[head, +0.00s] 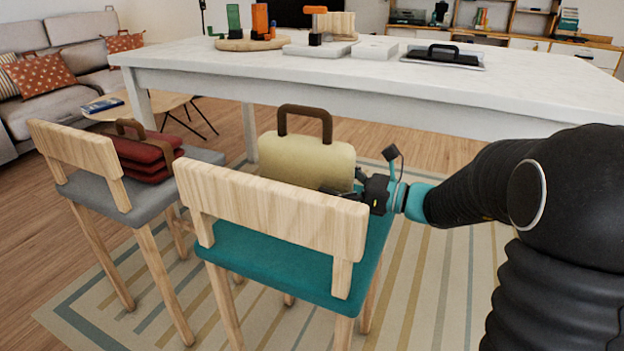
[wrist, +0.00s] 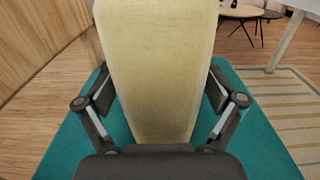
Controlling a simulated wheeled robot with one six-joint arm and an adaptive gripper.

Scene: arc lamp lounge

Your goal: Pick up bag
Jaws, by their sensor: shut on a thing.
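A pale yellow bag (head: 306,160) with a brown handle (head: 305,113) stands upright over the teal seat (head: 290,265) of the front chair. The chair's wooden backrest hides its lower part in the head view. My gripper (head: 357,190) is at the bag's right end, below handle height. In the wrist view the bag (wrist: 155,60) fills the space between the two fingers of my gripper (wrist: 160,92), which are shut on its narrow end from both sides. The bag's underside is hidden, so I cannot tell whether it touches the seat.
The wooden backrest (head: 270,213) stands close in front of the bag. A dark red bag (head: 147,155) sits on the grey chair (head: 80,190) to the left. A white table (head: 400,80) with trays and small items stands behind. Striped rug lies right of the chair.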

